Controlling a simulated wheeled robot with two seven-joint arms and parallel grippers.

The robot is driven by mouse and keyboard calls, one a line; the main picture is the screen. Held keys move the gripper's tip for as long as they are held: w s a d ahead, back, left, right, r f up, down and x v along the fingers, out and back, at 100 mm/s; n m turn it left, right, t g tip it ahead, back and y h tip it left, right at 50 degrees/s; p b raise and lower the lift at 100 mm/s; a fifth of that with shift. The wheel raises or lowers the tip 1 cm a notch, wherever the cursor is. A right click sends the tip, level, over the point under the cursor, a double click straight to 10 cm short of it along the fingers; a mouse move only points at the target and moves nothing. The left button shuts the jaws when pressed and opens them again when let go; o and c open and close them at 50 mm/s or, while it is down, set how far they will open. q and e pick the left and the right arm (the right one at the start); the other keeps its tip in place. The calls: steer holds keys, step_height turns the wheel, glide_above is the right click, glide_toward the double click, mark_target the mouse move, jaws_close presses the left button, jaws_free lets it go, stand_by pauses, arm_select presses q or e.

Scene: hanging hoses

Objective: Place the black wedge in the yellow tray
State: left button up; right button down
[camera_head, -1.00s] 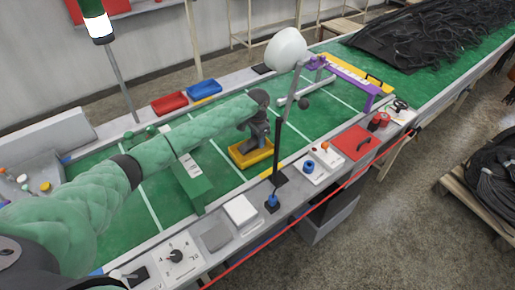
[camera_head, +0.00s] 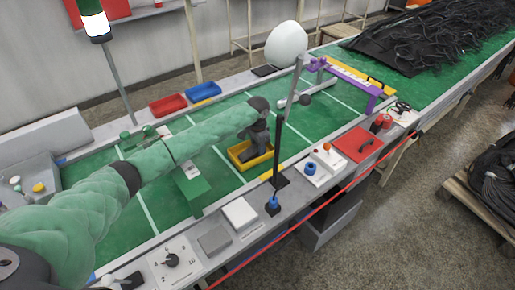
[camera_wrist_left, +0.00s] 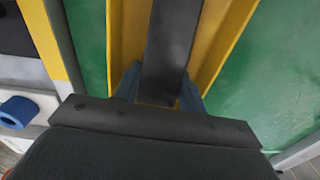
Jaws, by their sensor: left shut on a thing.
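The yellow tray (camera_head: 262,164) stands on the green belt in the middle of the head view. Its yellow walls also show in the left wrist view (camera_wrist_left: 224,32). My left gripper (camera_head: 254,152) points down at the tray. In the left wrist view its blue fingers (camera_wrist_left: 160,90) are shut on the black wedge (camera_wrist_left: 172,45), a dark strip running over the tray's inside. I cannot tell whether the wedge touches the tray floor. In the head view the wedge is hard to tell from the dark gripper. My right gripper is out of view.
A black post (camera_head: 279,150) stands just right of the tray. Red (camera_head: 168,105) and blue (camera_head: 203,92) trays lie on the far edge. A purple-legged frame (camera_head: 350,82) spans the belt.

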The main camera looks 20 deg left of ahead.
mark_target(257, 145)
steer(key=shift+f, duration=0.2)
arm_select(q)
steer(key=o, duration=1)
steer(key=shift+f, duration=0.1)
steer(key=shift+o, duration=0.2)
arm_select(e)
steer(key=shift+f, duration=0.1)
arm_select(q)
steer(key=shift+r, duration=0.3)
step_height(257, 145, up, 12)
steer(key=b, duration=0.3)
steer(key=shift+f, duration=0.15)
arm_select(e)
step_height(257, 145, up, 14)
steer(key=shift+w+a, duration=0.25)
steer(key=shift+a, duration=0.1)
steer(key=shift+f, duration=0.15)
